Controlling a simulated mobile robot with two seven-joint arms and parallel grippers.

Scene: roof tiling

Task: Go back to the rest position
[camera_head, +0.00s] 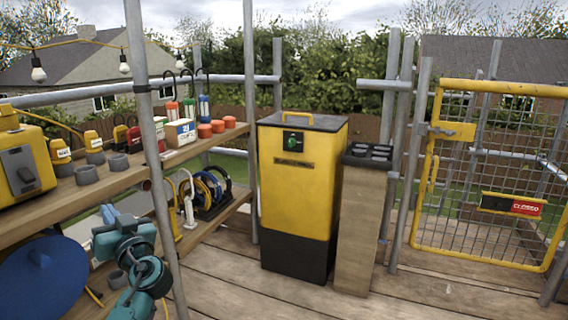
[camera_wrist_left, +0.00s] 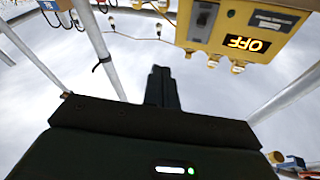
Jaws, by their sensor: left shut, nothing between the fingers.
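My left arm (camera_head: 130,245) is teal and comes in at the lower left of the head view, in front of the wooden shelves. My left gripper (camera_wrist_left: 163,84) shows in the left wrist view as dark fingers closed together with nothing between them. It points up into open sky in that view and touches nothing that I can see. My right arm and right gripper are not in view.
Wooden shelves (camera_head: 75,200) hold a yellow case (camera_head: 22,165), bottles and grey rings. A yellow bin (camera_head: 298,190) stands by a wooden post (camera_head: 352,225). A yellow mesh gate (camera_head: 490,170) reads CLOSED. A yellow box (camera_wrist_left: 240,28) reads OFF, upside down. Scaffold poles (camera_head: 157,150) stand close to my arm.

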